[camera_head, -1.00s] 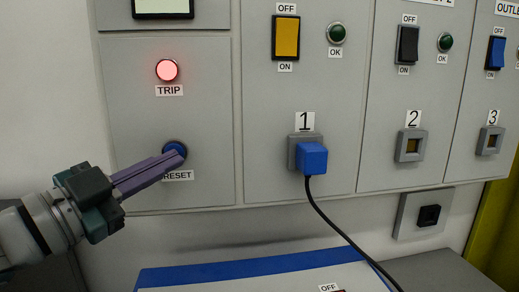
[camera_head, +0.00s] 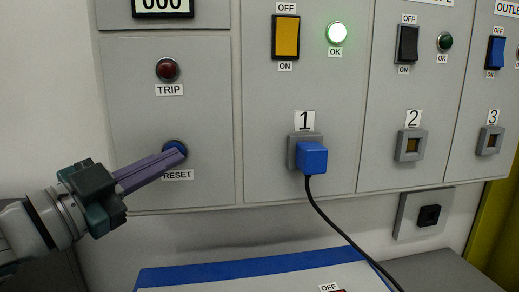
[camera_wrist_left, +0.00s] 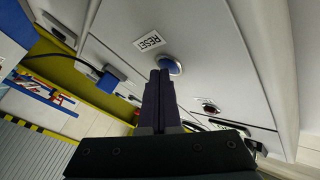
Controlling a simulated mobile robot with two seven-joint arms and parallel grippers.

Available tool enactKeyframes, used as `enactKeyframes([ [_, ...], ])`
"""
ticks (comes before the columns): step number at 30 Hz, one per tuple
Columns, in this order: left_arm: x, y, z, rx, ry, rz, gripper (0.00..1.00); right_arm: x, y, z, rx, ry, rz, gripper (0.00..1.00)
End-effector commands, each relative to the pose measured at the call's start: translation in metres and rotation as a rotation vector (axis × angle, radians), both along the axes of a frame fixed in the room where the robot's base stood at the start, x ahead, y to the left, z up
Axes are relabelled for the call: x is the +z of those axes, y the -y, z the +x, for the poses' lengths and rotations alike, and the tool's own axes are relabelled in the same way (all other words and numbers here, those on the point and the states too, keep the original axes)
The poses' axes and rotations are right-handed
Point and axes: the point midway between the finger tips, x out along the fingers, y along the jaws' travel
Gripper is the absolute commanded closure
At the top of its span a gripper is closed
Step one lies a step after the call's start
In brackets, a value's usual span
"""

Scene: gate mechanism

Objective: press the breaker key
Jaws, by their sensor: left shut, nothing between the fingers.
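The blue round RESET button (camera_head: 174,147) sits on the left panel above its RESET label (camera_head: 178,175). My left gripper (camera_head: 178,153) is shut and empty, its purple fingertips at the button and overlapping its lower part. In the left wrist view the fingertips (camera_wrist_left: 160,74) reach the edge of the blue button (camera_wrist_left: 170,65). I cannot tell whether they still press on it. The TRIP lamp (camera_head: 167,69) is dark red and unlit. The display (camera_head: 162,5) above it reads 000. My right gripper is not in view.
The yellow switch (camera_head: 286,37) of column 1 is beside a lit green OK lamp (camera_head: 337,33). A blue plug (camera_head: 312,158) with a black cable is in socket 1. A black switch (camera_head: 407,43) and socket 2 (camera_head: 411,146) stand further right. A blue-edged board (camera_head: 240,270) lies below.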

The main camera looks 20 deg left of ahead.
Motion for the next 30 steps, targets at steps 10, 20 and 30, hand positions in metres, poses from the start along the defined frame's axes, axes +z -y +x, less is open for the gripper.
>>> enactKeyframes([
  [10, 0.000, 0.000, -0.001, 0.002, -0.003, -0.001, 1.00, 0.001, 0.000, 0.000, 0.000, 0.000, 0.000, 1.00],
  [20, 0.001, 0.008, -0.014, 0.001, -0.002, -0.001, 1.00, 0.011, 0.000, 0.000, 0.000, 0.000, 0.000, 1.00],
  [30, 0.000, 0.009, -0.015, 0.000, -0.001, -0.001, 1.00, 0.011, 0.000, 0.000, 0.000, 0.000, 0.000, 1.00],
])
